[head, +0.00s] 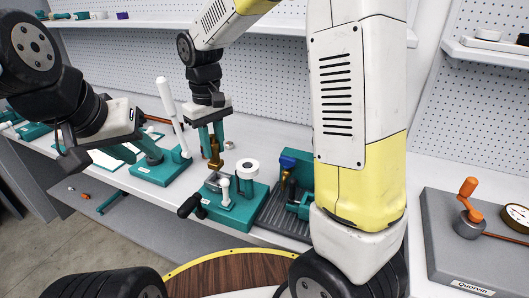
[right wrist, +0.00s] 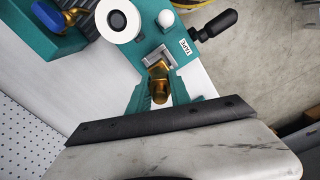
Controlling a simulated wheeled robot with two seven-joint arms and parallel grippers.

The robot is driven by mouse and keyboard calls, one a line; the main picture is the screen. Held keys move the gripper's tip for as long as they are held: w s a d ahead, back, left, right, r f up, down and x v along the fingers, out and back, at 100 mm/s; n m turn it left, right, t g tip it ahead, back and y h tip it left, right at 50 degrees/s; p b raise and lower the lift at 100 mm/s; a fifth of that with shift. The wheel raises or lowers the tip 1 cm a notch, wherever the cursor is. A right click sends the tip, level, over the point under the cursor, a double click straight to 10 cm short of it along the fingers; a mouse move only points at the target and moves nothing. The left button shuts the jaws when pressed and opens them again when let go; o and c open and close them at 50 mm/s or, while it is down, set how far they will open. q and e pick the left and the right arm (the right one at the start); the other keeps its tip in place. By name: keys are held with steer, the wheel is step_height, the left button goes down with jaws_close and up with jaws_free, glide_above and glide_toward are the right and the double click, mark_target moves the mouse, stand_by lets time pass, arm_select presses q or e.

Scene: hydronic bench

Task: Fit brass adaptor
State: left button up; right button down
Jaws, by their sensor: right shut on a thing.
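The brass adaptor (head: 215,159) is in my right gripper (head: 213,150), between its two teal fingers. It also shows in the right wrist view (right wrist: 159,84), end-on between the fingertips. The adaptor stands upright just above or at the grey metal jaws (right wrist: 154,60) of a small teal bench fixture (head: 238,212); I cannot tell whether it touches them. The fixture carries a white tape roll (head: 248,170) and a black handle (head: 190,206). My left gripper (head: 100,148) hangs at the left over the bench, away from the adaptor; its finger opening is unclear.
A teal stand with a white lever (head: 171,112) is left of the fixture. A dark ribbed tray and a teal block with a blue-topped brass valve (head: 288,162) sit to the right. A grey box with an orange handle (head: 468,188) is far right. My right arm hides part of the bench.

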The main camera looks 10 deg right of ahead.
mark_target(216, 163)
steer(key=shift+f, duration=0.1)
stand_by(0.5)
steer(key=shift+f, duration=1.5)
steer(key=shift+f, duration=0.2)
steer(key=shift+f, duration=1.25)
steer(key=c, duration=1.1)
jaws_free()
